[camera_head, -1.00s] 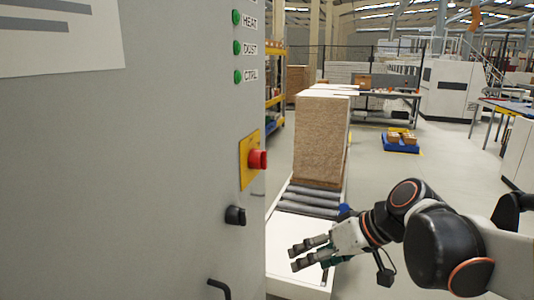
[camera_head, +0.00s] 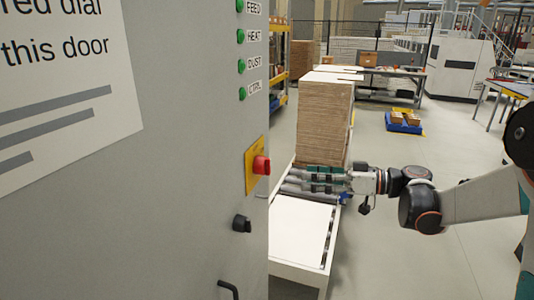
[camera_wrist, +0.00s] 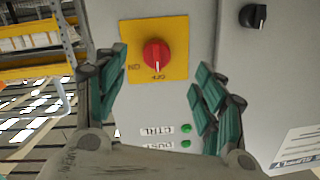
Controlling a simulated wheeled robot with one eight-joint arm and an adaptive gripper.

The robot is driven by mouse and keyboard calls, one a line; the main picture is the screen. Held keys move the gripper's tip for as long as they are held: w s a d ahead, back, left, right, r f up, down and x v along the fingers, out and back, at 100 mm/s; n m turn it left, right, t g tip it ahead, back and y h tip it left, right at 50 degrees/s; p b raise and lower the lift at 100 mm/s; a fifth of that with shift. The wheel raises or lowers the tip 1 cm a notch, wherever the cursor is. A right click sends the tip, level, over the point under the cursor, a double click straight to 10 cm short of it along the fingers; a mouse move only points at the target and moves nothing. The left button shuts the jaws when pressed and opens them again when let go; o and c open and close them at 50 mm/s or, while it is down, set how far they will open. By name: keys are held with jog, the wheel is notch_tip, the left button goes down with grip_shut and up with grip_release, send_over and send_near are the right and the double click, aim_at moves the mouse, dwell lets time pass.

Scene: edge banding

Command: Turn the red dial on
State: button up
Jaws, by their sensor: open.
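The red dial (camera_head: 261,165) sits on a yellow plate (camera_head: 250,170) near the right edge of the grey cabinet door. In the wrist view the red dial (camera_wrist: 156,54) shows upside down on its plate, its white mark by the label that seems to read OFF; ON is at the side. My gripper (camera_head: 285,180) is open and empty, with teal pads, to the right of the dial in the head view. In the wrist view my gripper's fingers (camera_wrist: 160,80) stand apart on either side of the dial's lower area, not touching it.
A black knob (camera_head: 241,223) and a black handle (camera_head: 228,289) are below the dial on the door. Green lamps (camera_head: 241,64) run above it. A stack of boards (camera_head: 323,120) stands on a roller conveyor behind my gripper. Open floor lies to the right.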

aim_at(268, 174)
jog(key=shift+n+y, duration=0.6)
jog(key=x, duration=0.8)
jog(key=w+r+x, duration=0.1)
jog(key=x, duration=0.4)
jog(key=shift+d, duration=0.2)
jog(key=shift+c, duration=0.4)
jog(key=c, duration=1)
